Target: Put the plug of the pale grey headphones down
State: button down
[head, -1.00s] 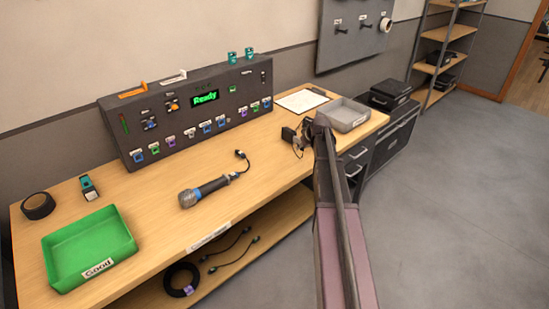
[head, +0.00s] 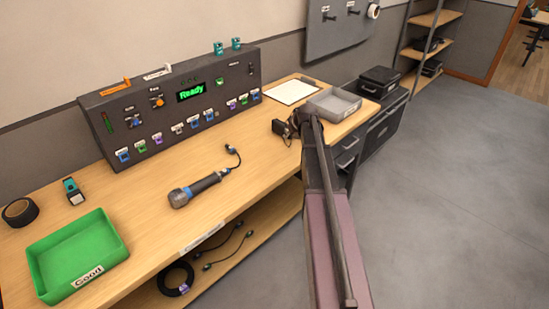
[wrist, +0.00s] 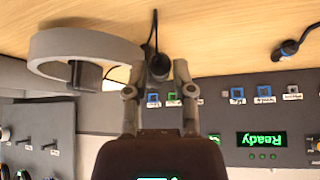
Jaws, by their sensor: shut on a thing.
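In the wrist view, my gripper (wrist: 158,80) is shut on a small dark plug (wrist: 158,67), with a thin black cable (wrist: 154,30) running from it along the wooden bench top. A pale grey curved band with a dark cup, the headphones (wrist: 85,44), is just left of the fingers there. In the head view, my gripper (head: 300,118) is low over the right part of the bench, mostly hidden by my own arm. I cannot tell the headphones or plug there. Whether the plug touches the bench is unclear.
The control panel (head: 150,150) reads "Ready". A microphone (head: 195,188) and green tray (head: 75,235) are further left.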

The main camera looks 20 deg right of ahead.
jog(key=s+a+n+y, duration=0.2)
jog(key=s+a+n, duration=0.1)
jog(key=s+a, duration=1.1)
jog(key=s, duration=0.3)
jog(key=shift+a+r, duration=0.2)
jog(key=shift+a, duration=0.1)
jog(key=b, duration=0.1)
send_near(276, 156)
jog(key=w+a, duration=0.1)
jog(key=w+a+f, duration=0.1)
jog(key=shift+w+a, duration=0.15)
jog(key=shift+w, duration=0.25)
jog(key=shift+w, duration=0.1)
jog(key=shift+w+d, duration=0.2)
jog(key=shift+w, duration=0.05)
jog(key=shift+w+d+f+b, duration=0.15)
jog(key=shift+w+f+b, duration=0.05)
jog(key=shift+f+b, duration=1.6)
jog(key=shift+f, duration=0.05)
jog(key=shift+f+b, duration=0.4)
